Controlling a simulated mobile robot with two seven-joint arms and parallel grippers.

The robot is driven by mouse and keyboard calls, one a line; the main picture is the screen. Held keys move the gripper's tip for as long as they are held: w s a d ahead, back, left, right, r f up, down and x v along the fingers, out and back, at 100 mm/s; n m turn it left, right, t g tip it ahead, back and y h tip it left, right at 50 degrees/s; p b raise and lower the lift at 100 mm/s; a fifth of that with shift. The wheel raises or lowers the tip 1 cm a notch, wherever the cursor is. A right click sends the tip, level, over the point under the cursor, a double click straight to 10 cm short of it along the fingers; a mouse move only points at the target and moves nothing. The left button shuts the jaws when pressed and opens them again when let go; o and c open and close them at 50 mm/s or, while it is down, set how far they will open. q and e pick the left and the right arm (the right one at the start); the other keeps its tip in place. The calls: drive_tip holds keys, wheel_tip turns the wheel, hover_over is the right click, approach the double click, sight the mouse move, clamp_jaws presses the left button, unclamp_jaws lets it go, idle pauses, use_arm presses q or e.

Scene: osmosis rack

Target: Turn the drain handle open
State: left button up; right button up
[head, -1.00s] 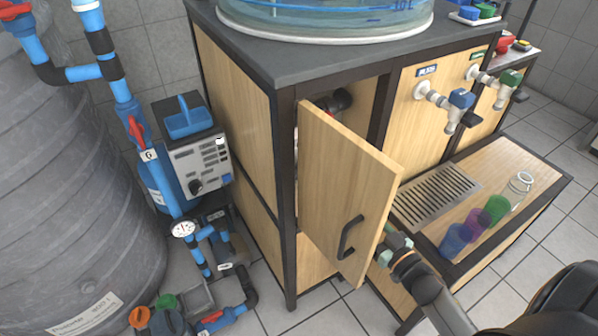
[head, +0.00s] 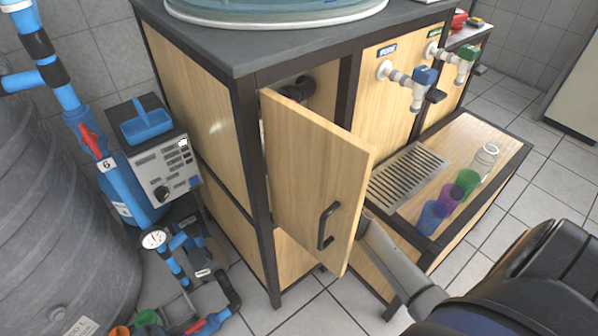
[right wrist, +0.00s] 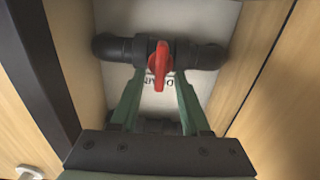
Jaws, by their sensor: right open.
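The red drain handle (right wrist: 159,64) sits on a black horizontal pipe (right wrist: 112,48) inside the cabinet, in the right wrist view. The handle points across the pipe. My right gripper (right wrist: 159,80) is open, its two green fingers reaching in from below. The handle's lower end shows between the fingertips, with a gap on each side. In the head view the cabinet door (head: 310,175) stands open and hides my right gripper; my right arm passes behind it. A bit of dark pipe (head: 298,89) shows above the door. My left gripper is not in view.
The cabinet's walls (right wrist: 268,60) stand close on both sides of the gripper. Right of the door are a metal grate (head: 411,177), several cups and taps. A grey tank (head: 50,200) and blue pipes stand at the left.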

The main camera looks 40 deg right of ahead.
drive_tip(key=shift+w, duration=0.35)
drive_tip(key=shift+c, duration=0.3)
clamp_jaws()
